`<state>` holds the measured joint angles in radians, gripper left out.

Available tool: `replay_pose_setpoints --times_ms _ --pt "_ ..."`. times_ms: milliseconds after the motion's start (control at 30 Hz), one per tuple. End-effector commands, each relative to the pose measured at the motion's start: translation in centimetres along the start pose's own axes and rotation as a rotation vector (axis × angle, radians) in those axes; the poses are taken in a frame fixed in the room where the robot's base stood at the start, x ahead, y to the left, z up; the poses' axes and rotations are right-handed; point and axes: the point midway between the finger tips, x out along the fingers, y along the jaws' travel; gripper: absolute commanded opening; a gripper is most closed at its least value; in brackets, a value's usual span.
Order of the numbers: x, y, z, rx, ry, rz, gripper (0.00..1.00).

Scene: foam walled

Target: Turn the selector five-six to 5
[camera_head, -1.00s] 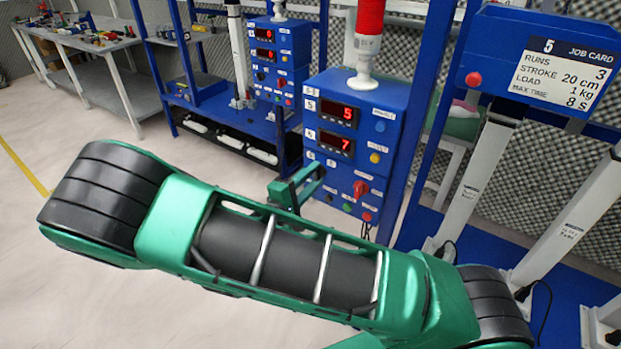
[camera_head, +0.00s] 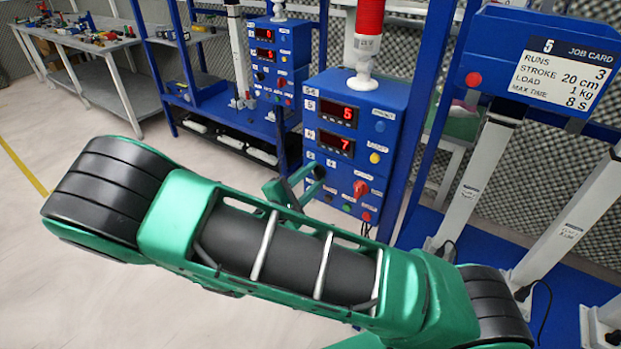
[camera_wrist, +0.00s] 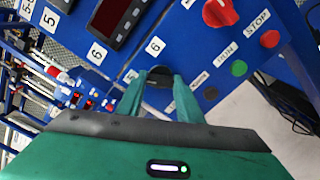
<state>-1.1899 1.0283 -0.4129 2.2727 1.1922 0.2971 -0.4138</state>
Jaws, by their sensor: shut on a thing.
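The selector five-six is a dark knob (camera_head: 319,172) low on the left of the front of the blue control box (camera_head: 384,105). In the wrist view the dark knob (camera_wrist: 159,76) sits between the green fingertips of my gripper (camera_wrist: 161,82). My gripper (camera_head: 303,183) is shut on it, with a finger on either side. The fingers hide much of the knob, so I cannot tell which way it points. The labels 5 (camera_wrist: 131,76) and 6 (camera_wrist: 97,53) show near it in the wrist view.
The box has red displays reading 5 (camera_head: 339,113) and 7 (camera_head: 337,144), a red switch (camera_head: 361,188), and green and red buttons. A red button (camera_head: 473,79) is by the job card (camera_head: 562,73). A similar box (camera_head: 277,58) stands behind.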

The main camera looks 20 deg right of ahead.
Motion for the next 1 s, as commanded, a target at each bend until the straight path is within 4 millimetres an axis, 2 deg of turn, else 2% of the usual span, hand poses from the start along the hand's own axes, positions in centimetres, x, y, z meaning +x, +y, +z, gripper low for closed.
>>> replay_pose_setpoints --times_ms 167,200,233,267,533,667,767,1000 --pt "-0.2 -0.3 -0.4 -0.004 0.01 -0.006 0.1" --pt "-0.2 -0.3 -0.3 -0.004 0.01 -0.005 0.42" --pt "-0.2 -0.3 -0.3 -0.003 0.009 -0.005 0.49" --pt "-0.2 -0.2 -0.3 -0.003 0.009 -0.004 0.52" --pt "-0.1 -0.1 -0.1 -0.001 0.004 -0.002 0.52" --pt "-0.9 -0.1 -0.2 0.0 0.006 -0.001 0.52" --pt "-2.2 0.0 -0.2 0.0 0.007 0.0 0.52" --pt "-6.8 -0.1 -0.3 0.0 0.009 -0.001 0.52"
